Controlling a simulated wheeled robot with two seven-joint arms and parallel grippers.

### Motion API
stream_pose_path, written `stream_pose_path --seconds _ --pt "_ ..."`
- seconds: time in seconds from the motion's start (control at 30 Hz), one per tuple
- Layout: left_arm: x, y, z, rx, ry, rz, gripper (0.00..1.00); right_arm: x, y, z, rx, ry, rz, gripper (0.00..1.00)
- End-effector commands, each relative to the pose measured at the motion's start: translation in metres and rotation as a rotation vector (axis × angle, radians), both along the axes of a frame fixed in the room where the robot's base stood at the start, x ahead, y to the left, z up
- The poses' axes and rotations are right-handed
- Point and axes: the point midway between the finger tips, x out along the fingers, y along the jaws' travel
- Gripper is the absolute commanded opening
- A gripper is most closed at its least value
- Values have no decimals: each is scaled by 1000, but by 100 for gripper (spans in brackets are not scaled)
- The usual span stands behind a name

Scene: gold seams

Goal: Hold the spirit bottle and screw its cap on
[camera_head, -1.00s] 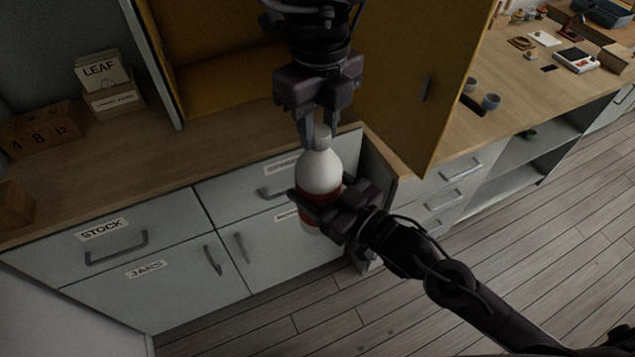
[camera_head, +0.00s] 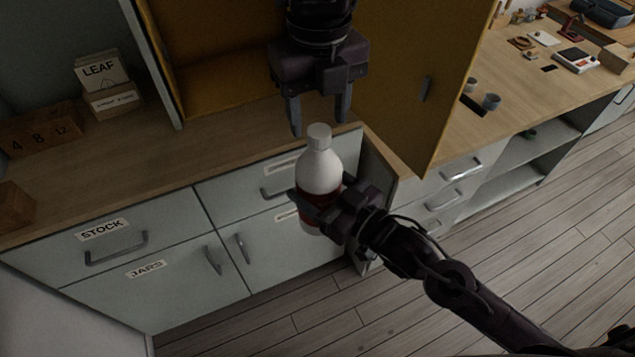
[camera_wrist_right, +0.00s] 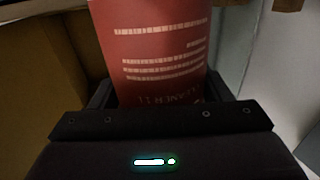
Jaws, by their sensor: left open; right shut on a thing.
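The spirit bottle (camera_head: 319,170) is white with a red label and stands about upright in the air in front of the drawers. Its white cap (camera_head: 319,136) sits on the neck; how tightly cannot be seen. My right gripper (camera_head: 318,203) is shut around the bottle's lower, red part. In the right wrist view the red label (camera_wrist_right: 155,55) fills the space between the fingers. My left gripper (camera_head: 321,121) points down above the bottle, its two fingers spread and apart from the cap, holding nothing.
A wooden counter (camera_head: 110,165) with drawers stands behind the bottle. An open yellow cabinet door (camera_head: 400,90) is just right of the left gripper. Boxes (camera_head: 112,98) stand at left. Small cups (camera_head: 490,102) are on the right counter.

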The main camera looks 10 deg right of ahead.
Motion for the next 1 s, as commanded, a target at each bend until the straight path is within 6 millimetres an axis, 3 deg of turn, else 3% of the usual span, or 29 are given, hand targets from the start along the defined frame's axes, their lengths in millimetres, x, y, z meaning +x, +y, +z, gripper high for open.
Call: stream_pose_path --seconds 0.17,0.53,0.77,1.0 --pt "0 0 18 1 -2 -1 52 0 0 3 4 -7 0 0" --pt "0 -1 23 1 -2 0 50 0 0 4 4 -7 0 0" --pt "1 -2 55 -2 -4 11 50 0 0 3 4 -7 0 0" --pt "0 -1 54 -2 -2 10 50 0 0 3 4 -7 0 0"
